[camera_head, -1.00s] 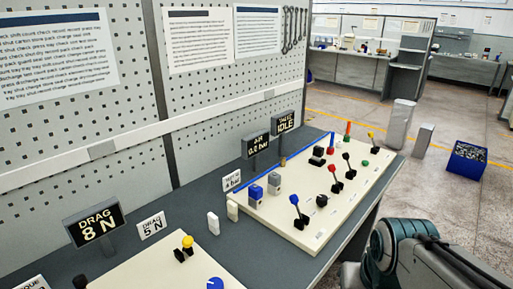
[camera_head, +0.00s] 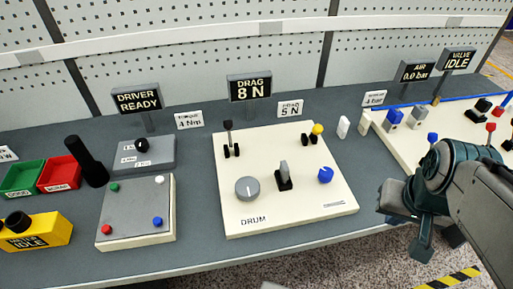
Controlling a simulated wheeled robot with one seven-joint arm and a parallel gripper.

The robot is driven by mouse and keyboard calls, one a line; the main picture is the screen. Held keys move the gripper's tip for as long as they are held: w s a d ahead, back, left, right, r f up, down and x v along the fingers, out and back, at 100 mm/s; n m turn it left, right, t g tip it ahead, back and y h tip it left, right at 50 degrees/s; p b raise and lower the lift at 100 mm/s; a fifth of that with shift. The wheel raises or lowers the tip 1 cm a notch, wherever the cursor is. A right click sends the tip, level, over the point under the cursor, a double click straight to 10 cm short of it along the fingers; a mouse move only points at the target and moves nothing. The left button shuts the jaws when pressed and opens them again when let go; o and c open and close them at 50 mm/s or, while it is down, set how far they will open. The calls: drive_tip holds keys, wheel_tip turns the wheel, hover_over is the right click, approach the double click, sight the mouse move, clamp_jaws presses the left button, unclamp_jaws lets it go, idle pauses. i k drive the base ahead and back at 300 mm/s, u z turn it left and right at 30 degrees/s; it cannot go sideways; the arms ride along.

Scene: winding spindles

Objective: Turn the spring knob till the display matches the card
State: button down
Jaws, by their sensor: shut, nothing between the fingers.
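The cream panel marked DRUM (camera_head: 253,220) carries a grey round knob (camera_head: 247,189) at front left and a blue knob (camera_head: 326,174) at right. No label names the spring knob, so I cannot tell which one it is. Behind the panel, the drag display (camera_head: 249,89) reads 8 N. The white drag card (camera_head: 290,109) to its right reads 5 N. My gripper (camera_head: 420,243) is right of the panel, apart from it and past the table's front edge. It is shut and empty; its fingertips are partly unclear.
The panel also holds a black lever (camera_head: 228,140), a grey upright handle (camera_head: 283,170) and a yellow-tipped lever (camera_head: 317,131). A driver display (camera_head: 137,100) reads READY. Green (camera_head: 21,179) and red bins (camera_head: 60,174) stand left. The right panel's air display (camera_head: 416,71) reads 0.0 bar.

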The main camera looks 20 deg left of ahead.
sight(325, 174)
drive_tip(key=u, duration=0.05)
drive_tip(key=k, duration=0.1)
drive_tip(key=u, duration=0.5)
